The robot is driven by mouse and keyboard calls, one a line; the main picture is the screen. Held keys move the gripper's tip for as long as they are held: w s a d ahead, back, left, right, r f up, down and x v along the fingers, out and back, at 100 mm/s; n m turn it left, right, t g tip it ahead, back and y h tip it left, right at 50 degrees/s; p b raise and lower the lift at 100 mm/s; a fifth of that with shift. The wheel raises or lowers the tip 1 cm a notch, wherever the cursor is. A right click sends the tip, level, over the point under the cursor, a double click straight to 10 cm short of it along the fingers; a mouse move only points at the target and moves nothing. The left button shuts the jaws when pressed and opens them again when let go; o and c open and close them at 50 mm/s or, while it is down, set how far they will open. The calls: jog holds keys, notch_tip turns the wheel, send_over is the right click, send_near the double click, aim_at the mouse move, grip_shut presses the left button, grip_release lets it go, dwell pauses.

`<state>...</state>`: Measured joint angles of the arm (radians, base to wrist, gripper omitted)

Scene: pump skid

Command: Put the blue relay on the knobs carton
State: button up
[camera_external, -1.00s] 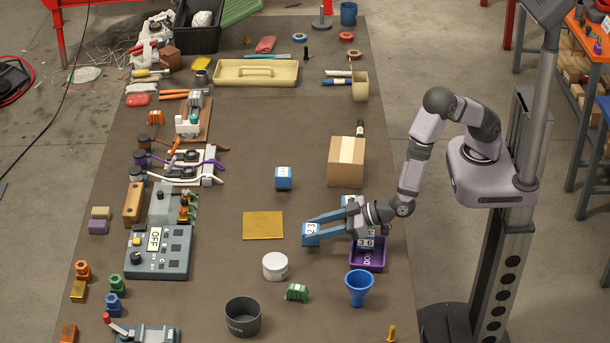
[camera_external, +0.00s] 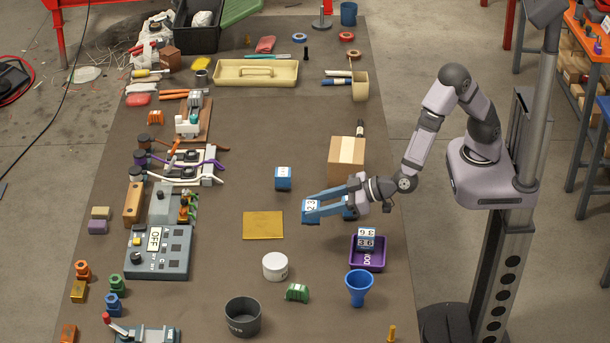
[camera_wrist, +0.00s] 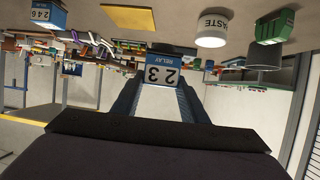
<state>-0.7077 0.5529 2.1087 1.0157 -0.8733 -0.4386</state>
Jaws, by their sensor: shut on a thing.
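My gripper (camera_external: 322,208) is shut on a blue relay (camera_external: 310,206) with a white label. In the wrist view the held relay (camera_wrist: 165,76) sits between the fingertips, and its label, upside down there, reads RELAY and 23. It is held to the front-left of a brown cardboard carton (camera_external: 346,160), apart from it. The carton has a pale tape strip; no lettering on it is readable, so I cannot confirm it is the knobs carton. The carton does not show clearly in the wrist view.
Another blue relay (camera_external: 283,179) stands left of the carton. A purple bin (camera_external: 367,261) holds blue labelled blocks below my gripper. A yellow plate (camera_external: 263,225), a white paste tub (camera_external: 275,266) and a blue funnel (camera_external: 359,287) are nearby. The carton's top looks clear.

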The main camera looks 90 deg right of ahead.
jog(key=w+d+r+m+h+p, duration=0.25)
jog(key=d+r+p, duration=0.25)
jog(key=d+r, duration=0.3)
jog(key=r+m+g+h+p, duration=0.2)
jog(key=m+g+h+p, duration=0.1)
jog(key=m+g+h, duration=0.6)
send_over(350, 153)
jog(key=m, duration=0.1)
jog(key=shift+d+r+t, duration=0.1)
jog(key=shift+t, duration=0.2)
jog(key=shift+f+p, duration=0.8)
jog(key=shift+f, duration=4.2)
jog(key=shift+f, duration=0.1)
jog(key=o, duration=1.1)
